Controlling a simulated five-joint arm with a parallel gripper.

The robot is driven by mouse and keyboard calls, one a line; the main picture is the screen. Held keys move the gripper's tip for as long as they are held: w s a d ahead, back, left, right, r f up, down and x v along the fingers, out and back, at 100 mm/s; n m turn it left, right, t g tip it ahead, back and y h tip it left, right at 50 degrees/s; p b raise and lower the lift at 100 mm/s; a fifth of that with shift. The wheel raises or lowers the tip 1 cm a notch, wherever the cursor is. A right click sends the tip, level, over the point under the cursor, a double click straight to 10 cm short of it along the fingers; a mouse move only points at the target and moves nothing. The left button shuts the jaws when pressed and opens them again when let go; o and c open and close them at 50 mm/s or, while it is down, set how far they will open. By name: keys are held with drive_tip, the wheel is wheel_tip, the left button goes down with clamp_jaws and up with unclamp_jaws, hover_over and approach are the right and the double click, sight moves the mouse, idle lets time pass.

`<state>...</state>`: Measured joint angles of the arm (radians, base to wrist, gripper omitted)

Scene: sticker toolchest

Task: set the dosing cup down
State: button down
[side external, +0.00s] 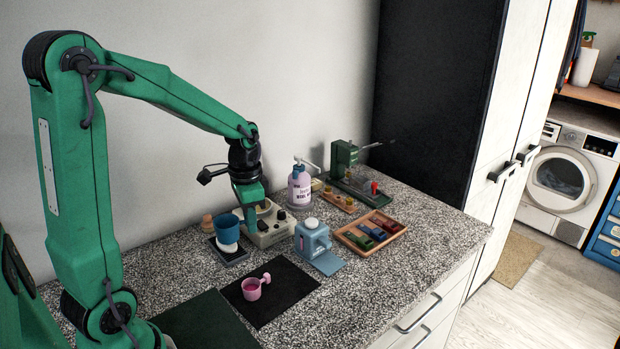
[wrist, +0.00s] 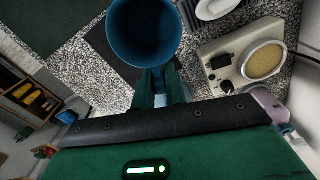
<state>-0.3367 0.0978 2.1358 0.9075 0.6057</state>
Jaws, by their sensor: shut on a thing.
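The dosing cup (side external: 227,228) is a blue, open-topped cup. In the wrist view it (wrist: 145,32) shows upright from above, looks empty, and sits at the tips of my fingers. My gripper (wrist: 163,84) is shut on its near side. In the side view my gripper (side external: 244,211) points down, just right of the cup. The cup appears above a white rounded object (side external: 227,248) on a dark grey pad (side external: 229,259). The gap under the cup is hard to judge.
A black mat (side external: 283,290) with a pink scoop (side external: 252,288) lies in front. A cream machine (side external: 268,233), a blue dispenser (side external: 312,238) and a lilac pump bottle (side external: 299,188) stand close right. A wooden tray (side external: 400,232) lies farther right. The mat's right part is clear.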

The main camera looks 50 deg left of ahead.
drive_tip(key=w+m, duration=0.3)
drive_tip(key=w, duration=0.1)
drive_tip(key=w+d+m, duration=0.1)
drive_tip(key=w+m, duration=0.2)
drive_tip(key=w, duration=0.1)
drive_tip(key=w+d+m, duration=0.1)
drive_tip(key=w+m, duration=0.3)
drive_tip(key=shift+w+d+r, duration=0.1)
drive_tip(key=shift+w+d, duration=0.15)
drive_tip(key=shift+w, duration=0.1)
drive_tip(key=shift+w+d+f+m, duration=0.9)
drive_tip(key=shift+w+d+m, duration=1.7)
drive_tip(key=shift+w+m, duration=2.2)
drive_tip(key=w+a+f, duration=0.1)
drive_tip(key=a+f, duration=0.1)
drive_tip(key=a, duration=0.1)
drive_tip(key=w+a+f, duration=0.1)
drive_tip(key=a+f, duration=0.1)
drive_tip(key=a, duration=0.2)
drive_tip(key=w+a+f, duration=0.1)
drive_tip(key=a+f, duration=0.2)
drive_tip(key=a, duration=0.1)
drive_tip(key=shift+w+a, duration=0.15)
drive_tip(key=shift+f, duration=0.1)
drive_tip(key=shift+f, duration=1.9)
drive_tip(key=shift+f, duration=0.15)
drive_tip(key=c, duration=1.4)
unclamp_jaws()
drive_tip(key=shift+c, duration=0.2)
